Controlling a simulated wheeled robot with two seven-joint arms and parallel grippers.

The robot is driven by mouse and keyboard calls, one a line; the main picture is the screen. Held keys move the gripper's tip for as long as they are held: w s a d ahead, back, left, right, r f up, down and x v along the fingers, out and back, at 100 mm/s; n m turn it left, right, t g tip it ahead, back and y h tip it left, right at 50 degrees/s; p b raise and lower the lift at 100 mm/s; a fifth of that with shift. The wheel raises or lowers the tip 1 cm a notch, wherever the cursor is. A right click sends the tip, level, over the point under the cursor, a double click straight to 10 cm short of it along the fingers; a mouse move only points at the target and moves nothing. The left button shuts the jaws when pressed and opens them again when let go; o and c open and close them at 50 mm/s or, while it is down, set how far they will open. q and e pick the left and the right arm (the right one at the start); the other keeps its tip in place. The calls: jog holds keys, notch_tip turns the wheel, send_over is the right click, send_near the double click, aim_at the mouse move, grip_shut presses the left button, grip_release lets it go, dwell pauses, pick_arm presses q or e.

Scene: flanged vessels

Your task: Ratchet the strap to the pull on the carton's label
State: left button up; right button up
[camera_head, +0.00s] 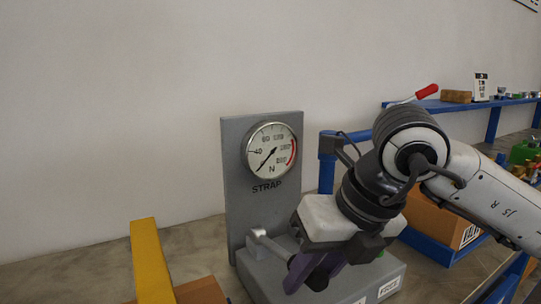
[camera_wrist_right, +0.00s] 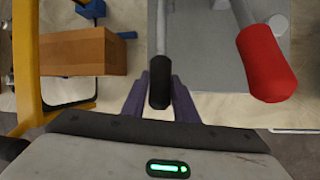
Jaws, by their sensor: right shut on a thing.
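A grey stand (camera_head: 243,190) carries a round gauge (camera_head: 271,151) marked N, with the word STRAP below it. The gauge needle points to the lower left, near the low end of the scale. A metal lever (camera_head: 270,243) runs from the stand toward my right gripper (camera_head: 314,275). In the right wrist view the gripper's purple fingers (camera_wrist_right: 160,98) are shut on the lever's black grip (camera_wrist_right: 160,82). A carton (camera_head: 440,222) at the right bears a white label (camera_head: 470,234), too small to read surely. The strap cannot be made out. My left gripper is out of view.
A red handle (camera_wrist_right: 266,62) on a rod is close to the right of my fingers in the wrist view. A yellow post (camera_head: 150,262) stands at the lower left, with another brown box (camera_head: 200,291) beside it. A blue shelf (camera_head: 455,104) runs along the right.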

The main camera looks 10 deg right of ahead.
jog(key=r, duration=0.1)
jog(key=w+r+p, duration=0.1)
jog(key=r, duration=0.1)
jog(key=r+p, duration=0.1)
jog(key=r, duration=0.1)
jog(key=shift+w+a+r, duration=0.15)
jog(key=shift+w+a, duration=0.1)
jog(key=shift+w, duration=0.1)
grip_shut()
jog(key=shift+w+a+r, duration=0.1)
jog(key=shift+w+r, duration=0.15)
jog(key=shift+r, duration=0.05)
jog(key=shift+w, duration=0.1)
jog(key=shift+r, duration=0.15)
dwell(0.9)
